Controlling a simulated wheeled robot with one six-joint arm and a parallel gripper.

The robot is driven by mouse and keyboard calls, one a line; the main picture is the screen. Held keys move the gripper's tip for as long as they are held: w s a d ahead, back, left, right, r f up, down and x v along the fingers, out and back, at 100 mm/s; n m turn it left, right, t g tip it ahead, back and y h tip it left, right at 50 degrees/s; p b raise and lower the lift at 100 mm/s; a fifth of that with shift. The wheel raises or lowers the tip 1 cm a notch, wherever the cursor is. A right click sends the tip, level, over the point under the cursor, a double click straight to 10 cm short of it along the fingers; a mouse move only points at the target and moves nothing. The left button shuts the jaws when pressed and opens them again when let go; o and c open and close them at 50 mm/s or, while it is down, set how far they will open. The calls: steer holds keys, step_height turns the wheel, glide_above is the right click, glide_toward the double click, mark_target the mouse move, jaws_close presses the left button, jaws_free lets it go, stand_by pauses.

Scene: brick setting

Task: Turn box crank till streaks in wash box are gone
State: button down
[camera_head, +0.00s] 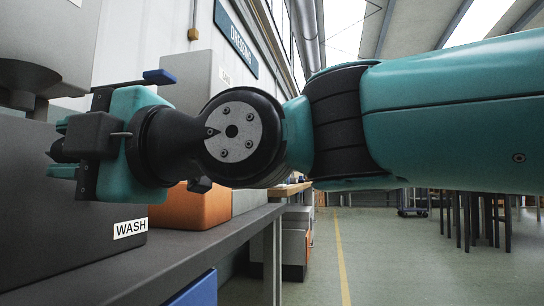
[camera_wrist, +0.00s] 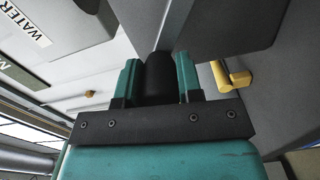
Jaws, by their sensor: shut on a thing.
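The wash box (camera_head: 60,255) is a dark grey box on the bench at the left of the head view, with a white WASH label (camera_head: 130,229) low on its side. My gripper (camera_head: 58,150) is at the box's upper part and covers much of it. In the wrist view, the two teal fingers of my gripper (camera_wrist: 157,80) close on a black rounded crank knob (camera_wrist: 158,72) from both sides. The rest of the crank is hidden, so its angle cannot be told. No streaks or inside of the wash box can be seen.
An orange box (camera_head: 193,208) stands on the bench (camera_head: 215,236) behind my wrist. A grey device (camera_head: 45,45) hangs over the wash box. The floor at right is open, with stools farther back.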

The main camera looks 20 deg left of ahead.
steer(key=c, duration=0.8)
jaws_free()
steer(key=w+d, duration=0.1)
steer(key=d, duration=0.4)
steer(key=d+p, duration=0.1)
steer(key=d, duration=0.5)
steer(key=w+d, duration=0.1)
steer(key=d, duration=0.5)
steer(key=shift+w, duration=0.35)
